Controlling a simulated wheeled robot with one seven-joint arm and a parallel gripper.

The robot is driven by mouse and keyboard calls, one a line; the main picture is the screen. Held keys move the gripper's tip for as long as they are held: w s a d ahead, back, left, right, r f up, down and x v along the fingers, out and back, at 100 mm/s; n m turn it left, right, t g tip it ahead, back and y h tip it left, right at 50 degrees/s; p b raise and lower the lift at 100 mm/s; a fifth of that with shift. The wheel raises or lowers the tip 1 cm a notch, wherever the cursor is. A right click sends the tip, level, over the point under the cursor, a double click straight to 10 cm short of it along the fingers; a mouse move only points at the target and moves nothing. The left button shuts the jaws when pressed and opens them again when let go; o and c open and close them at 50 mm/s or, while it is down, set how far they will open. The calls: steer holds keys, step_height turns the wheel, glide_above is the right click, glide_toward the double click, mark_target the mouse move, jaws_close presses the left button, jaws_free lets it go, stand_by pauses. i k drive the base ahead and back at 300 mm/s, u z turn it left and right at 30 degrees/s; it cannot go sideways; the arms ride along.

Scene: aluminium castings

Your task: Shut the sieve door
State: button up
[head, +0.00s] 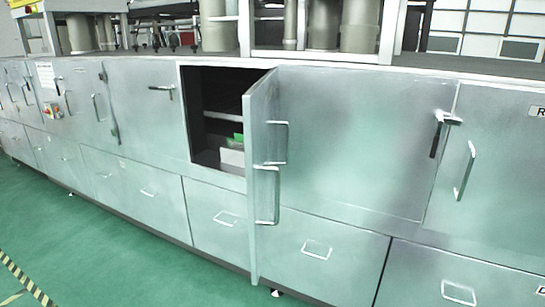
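The open door (260,130), which I take to be the sieve door, is a grey metal panel standing out from the front of the long cabinet (350,130). It is seen nearly edge-on, swung out at the right side of a dark opening (215,90). Bar handles show near it, one at its right (286,145) and one lower down (276,200). Through the opening I see a shelf (225,115) and a white and green item (232,157). My gripper is not in view.
Closed doors and drawers with bar handles line the cabinet on both sides, including a right door handle (465,170). The green floor (110,240) in front is clear, with yellow-black tape (20,275) at lower left. Grey pipes (360,25) stand on top.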

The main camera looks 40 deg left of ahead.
mark_target(261, 121)
steer(key=u, duration=1.05)
steer(key=i, duration=1.1)
steer(key=u, duration=0.7)
steer(key=k, duration=1.1)
steer(key=u, duration=0.15)
steer(key=i, duration=0.6)
steer(key=u, duration=0.15)
